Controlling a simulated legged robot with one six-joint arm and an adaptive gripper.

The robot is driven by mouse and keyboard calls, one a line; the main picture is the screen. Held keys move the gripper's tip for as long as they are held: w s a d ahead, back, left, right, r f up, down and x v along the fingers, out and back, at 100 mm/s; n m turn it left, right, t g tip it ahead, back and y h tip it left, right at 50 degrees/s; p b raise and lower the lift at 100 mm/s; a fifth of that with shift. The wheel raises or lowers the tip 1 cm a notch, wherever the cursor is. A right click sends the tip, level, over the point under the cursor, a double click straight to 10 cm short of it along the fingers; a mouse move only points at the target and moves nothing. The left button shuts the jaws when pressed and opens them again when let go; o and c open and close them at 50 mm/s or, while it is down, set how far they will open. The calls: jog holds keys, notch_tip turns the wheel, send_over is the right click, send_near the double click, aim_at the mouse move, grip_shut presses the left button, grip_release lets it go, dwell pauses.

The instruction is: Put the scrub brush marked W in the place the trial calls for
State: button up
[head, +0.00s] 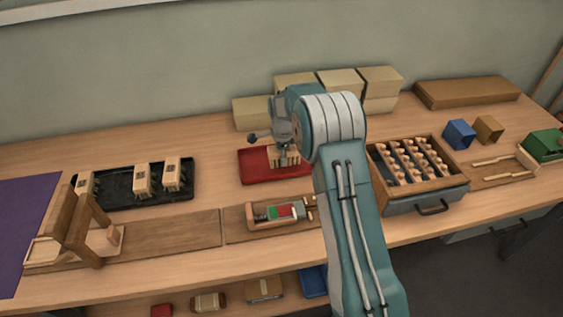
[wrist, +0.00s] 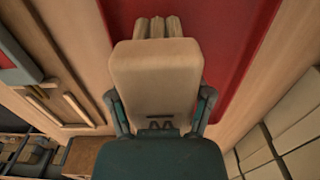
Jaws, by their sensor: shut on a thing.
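My gripper (head: 284,143) is shut on a pale wooden scrub brush (head: 285,158) over the red tray (head: 252,166). In the wrist view the brush block (wrist: 153,72) sits between both fingers (wrist: 160,108), with a dark mark that looks like a W near the gripper. Its bristle tufts point away from the gripper, with the red tray behind. Whether the brush touches the tray, I cannot tell. A black tray (head: 125,200) at the left holds three similar blocks (head: 142,180); their marks are too small to read.
A wooden stand (head: 75,228) is at the front left, beside a purple mat (head: 22,225). A small wooden tray with red and green pieces (head: 280,212) lies in front of the red tray. A drawer box (head: 420,190) stands right of my arm. Cream boxes (head: 252,113) line the back.

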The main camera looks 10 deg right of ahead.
jog(key=shift+f, duration=1.3)
jog(key=o, duration=1.3)
jog(key=shift+a, duration=0.1)
jog(key=shift+r, duration=0.1)
